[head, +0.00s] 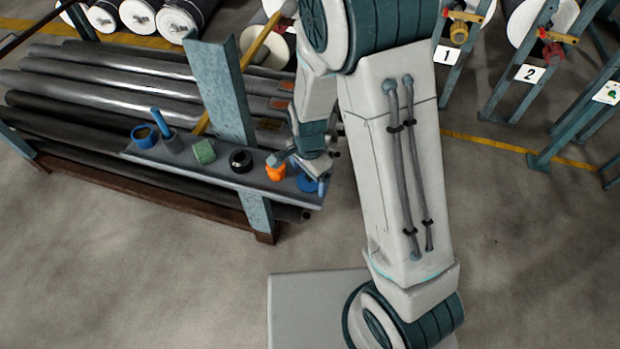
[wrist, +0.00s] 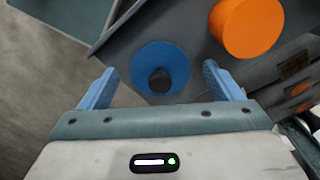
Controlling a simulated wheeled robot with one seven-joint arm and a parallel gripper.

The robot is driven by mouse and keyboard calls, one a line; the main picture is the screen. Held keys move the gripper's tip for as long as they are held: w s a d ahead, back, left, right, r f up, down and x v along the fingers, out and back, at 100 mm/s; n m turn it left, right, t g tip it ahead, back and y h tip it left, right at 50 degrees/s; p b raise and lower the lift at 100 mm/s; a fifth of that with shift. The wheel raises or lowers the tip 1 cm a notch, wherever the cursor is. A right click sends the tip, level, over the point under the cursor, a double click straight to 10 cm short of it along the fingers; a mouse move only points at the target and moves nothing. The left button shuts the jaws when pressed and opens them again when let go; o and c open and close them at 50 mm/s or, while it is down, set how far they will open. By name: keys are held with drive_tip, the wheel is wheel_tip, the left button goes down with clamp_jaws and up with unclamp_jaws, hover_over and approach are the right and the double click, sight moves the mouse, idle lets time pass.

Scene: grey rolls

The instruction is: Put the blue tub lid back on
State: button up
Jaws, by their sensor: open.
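A round blue piece with a dark centre, which looks like the lid (wrist: 174,62), lies near the end of the grey shelf. In the head view the blue lid (head: 307,184) is partly hidden by my gripper (head: 299,172). In the wrist view my gripper (wrist: 159,75) is open, with one finger to each side of the lid and nothing held. I cannot tell how far above the lid the fingertips are. An open blue tub (head: 144,136) stands at the left end of the shelf.
An orange cylinder (head: 275,172) stands close beside the lid and also shows in the wrist view (wrist: 246,27). A black ring (head: 240,160), a green block (head: 204,152) and a blue-handled item (head: 168,138) stand along the shelf (head: 221,172). A teal post (head: 220,90) rises behind.

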drive_tip(key=shift+f, duration=0.2)
drive_tip(key=c, duration=1.1)
drive_tip(key=shift+r, duration=0.15)
